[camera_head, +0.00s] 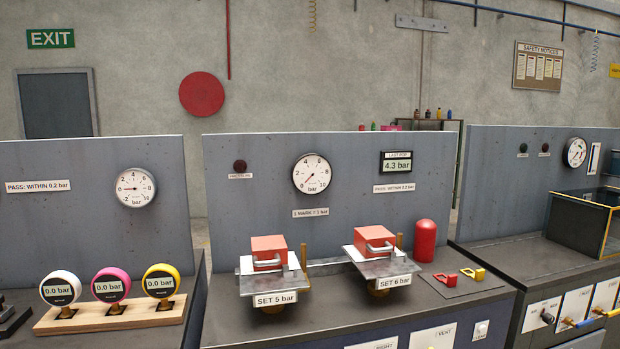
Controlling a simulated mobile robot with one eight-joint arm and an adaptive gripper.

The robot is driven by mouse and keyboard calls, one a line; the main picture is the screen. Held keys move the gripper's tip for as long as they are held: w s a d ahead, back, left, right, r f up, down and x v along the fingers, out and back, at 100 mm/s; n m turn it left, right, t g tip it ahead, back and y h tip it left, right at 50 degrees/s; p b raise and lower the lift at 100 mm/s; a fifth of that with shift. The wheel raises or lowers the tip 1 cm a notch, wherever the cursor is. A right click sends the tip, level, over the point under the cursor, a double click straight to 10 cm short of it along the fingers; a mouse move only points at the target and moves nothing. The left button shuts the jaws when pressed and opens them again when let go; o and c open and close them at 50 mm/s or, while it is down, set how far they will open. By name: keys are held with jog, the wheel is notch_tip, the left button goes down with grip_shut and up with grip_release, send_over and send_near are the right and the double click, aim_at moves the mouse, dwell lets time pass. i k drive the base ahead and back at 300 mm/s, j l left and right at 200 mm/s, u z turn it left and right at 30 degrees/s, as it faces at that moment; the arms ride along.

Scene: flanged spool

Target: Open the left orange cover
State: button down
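The left orange cover (268,247) is a red-orange box with a silver handle (268,263) across its front. It looks closed and sits on a metal plate (262,285) above a label reading "SET 5 bar" (275,299). A similar right orange cover (372,237), also closed, sits above a label reading "SET 6 bar" (394,281). What lies under the covers is hidden. My gripper is not in view.
A red cylinder (425,241) and small red and yellow pieces (473,273) are at the bench's right. A wooden stand (112,318) with three round gauges is on the left bench. The dark bench top (232,322) is bare in front of the left cover.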

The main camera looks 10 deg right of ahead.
aim_at(269, 252)
jog(key=i+l+u, duration=0.2)
jog(key=u, duration=0.25)
jog(key=i+l+u, duration=0.1)
jog(key=l+u, duration=0.3)
jog(key=i+l+u, duration=0.1)
jog(key=l+u, duration=0.15)
jog(key=u, duration=0.2)
